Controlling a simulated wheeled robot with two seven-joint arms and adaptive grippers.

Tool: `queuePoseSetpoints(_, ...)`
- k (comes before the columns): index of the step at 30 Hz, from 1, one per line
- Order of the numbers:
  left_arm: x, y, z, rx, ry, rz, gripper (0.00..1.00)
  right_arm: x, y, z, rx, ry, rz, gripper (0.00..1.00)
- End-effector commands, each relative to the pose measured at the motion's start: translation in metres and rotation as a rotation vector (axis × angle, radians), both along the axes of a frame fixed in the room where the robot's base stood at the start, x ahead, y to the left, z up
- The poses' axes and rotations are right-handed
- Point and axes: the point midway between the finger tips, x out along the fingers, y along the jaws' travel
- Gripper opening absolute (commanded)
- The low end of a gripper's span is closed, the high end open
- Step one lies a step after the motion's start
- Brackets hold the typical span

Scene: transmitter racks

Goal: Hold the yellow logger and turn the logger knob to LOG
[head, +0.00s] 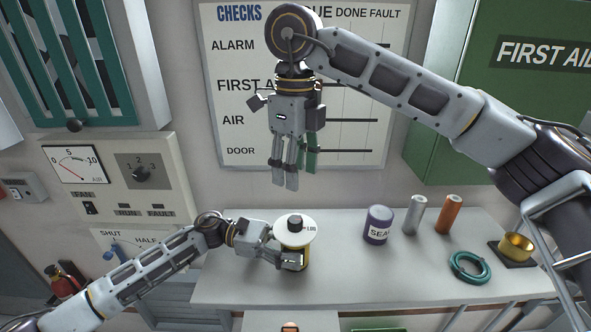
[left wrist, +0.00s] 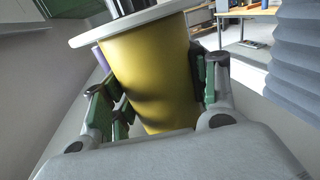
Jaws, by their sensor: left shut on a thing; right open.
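The yellow logger (head: 306,257) stands upright at the left part of the bench, with a white disc on top. A black knob (head: 294,222) sits on the disc, and a small mark, possibly "LOG", is printed at the disc's right side. My left gripper (head: 291,260) is shut around the logger's body from the left. In the left wrist view the yellow body (left wrist: 150,75) fills the space between the green-padded fingers. My right gripper (head: 287,182) hangs fingers-down, open and empty, above the logger in front of the checks board. The knob's exact pointing is too small to tell.
On the bench (head: 340,285) to the right stand a purple SEAL tub (head: 377,225), a grey cylinder (head: 414,215), an orange cylinder (head: 448,214), a teal ring (head: 470,267) and a brass cup (head: 515,246) on a dark pad. A panel (head: 110,180) with a gauge is at left.

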Motion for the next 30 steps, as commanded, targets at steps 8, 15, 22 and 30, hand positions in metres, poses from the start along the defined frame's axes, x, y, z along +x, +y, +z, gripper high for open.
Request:
queuePoseSetpoints(8,0.0,0.0,0.0,0.0,0.0,0.001,0.72,0.0,0.0,0.0,0.0,0.0,0.0,0.51)
queuePoseSetpoints(15,0.0,0.0,0.0,0.0,0.0,0.001,0.84,0.0,0.0,0.0,0.0,0.0,0.0,0.51)
queuePoseSetpoints(22,0.0,0.001,0.0,0.0,0.0,0.001,0.84,0.0,0.0,0.0,0.0,0.0,0.0,0.51)
queuePoseSetpoints(30,0.004,0.015,-0.001,0.001,0.0,0.002,0.84,0.0,0.0,0.0,0.0,0.0,0.0,0.51)
